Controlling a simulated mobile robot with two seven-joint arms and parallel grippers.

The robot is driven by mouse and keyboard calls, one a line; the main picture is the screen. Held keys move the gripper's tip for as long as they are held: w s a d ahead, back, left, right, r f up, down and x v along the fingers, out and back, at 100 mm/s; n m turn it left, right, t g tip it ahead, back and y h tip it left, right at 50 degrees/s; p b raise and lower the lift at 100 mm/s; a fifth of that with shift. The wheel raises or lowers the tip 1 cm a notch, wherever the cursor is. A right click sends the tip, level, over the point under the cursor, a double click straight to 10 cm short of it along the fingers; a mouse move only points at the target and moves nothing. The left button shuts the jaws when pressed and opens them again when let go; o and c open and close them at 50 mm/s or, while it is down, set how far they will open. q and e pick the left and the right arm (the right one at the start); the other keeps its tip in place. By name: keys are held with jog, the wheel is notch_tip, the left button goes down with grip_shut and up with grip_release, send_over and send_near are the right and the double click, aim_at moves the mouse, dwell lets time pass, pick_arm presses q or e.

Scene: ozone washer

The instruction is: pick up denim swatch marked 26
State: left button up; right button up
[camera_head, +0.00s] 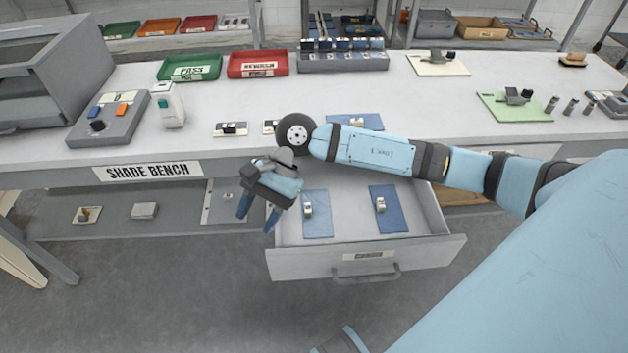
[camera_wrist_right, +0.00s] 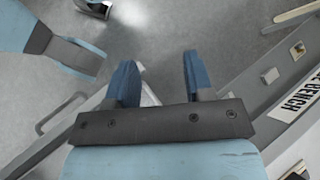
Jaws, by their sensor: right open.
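Two blue denim swatches lie flat in the open drawer (camera_head: 352,265), one on the left (camera_head: 317,225) and one on the right (camera_head: 388,220). Each carries a small pale tag with a metallic piece. Another blue swatch (camera_head: 368,121) lies on the bench, partly hidden behind my right arm. The markings are too small to read, so I cannot tell which is 26. My right gripper (camera_head: 256,214) is open and empty, above the drawer's left edge and left of the left swatch. Its fingers (camera_wrist_right: 155,82) show nothing between them in the wrist view. My left gripper is not clearly seen.
The shade bench (camera_head: 235,98) runs behind the drawer. It holds a green tray (camera_head: 190,67), a red tray (camera_head: 258,64), a swatch rack (camera_head: 343,55) and a grey box machine (camera_head: 55,70). The drawer handle (camera_head: 365,272) faces front; open floor lies before it.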

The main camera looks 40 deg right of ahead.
jog(key=w+d+f+n+t+h+b, duration=0.2)
jog(key=w+d+f+n+h+b, duration=0.15)
jog(key=d+h, duration=0.4)
jog(key=n+h+b, duration=0.1)
jog(key=h, duration=0.1)
send_near(308, 209)
jog(key=f, duration=0.1)
jog(key=f+b, duration=0.1)
jog(key=f, duration=0.1)
jog(key=shift+s+d+f+t+y, duration=0.1)
jog(key=shift+d+f+t+y, duration=0.15)
jog(key=shift+f+t, duration=0.05)
jog(key=shift+f+b, duration=0.35)
jog(key=shift+f, duration=0.35)
notch_tip(308, 209, down, 5)
jog(key=shift+s+r+b, duration=0.15)
jog(key=shift+r+b, duration=0.05)
jog(key=shift+b, duration=0.45)
jog(key=c, duration=0.8)
pick_arm(q)
jog(key=d+r+t+h, duration=0.1)
jog(key=w+d+r+t+h, duration=0.1)
jog(key=d+t, duration=0.1)
jog(key=shift+d+r+t+h, duration=0.1)
jog(key=shift+r+t+h, duration=0.2)
pick_arm(e)
jog(key=shift+r, duration=0.1)
grip_shut()
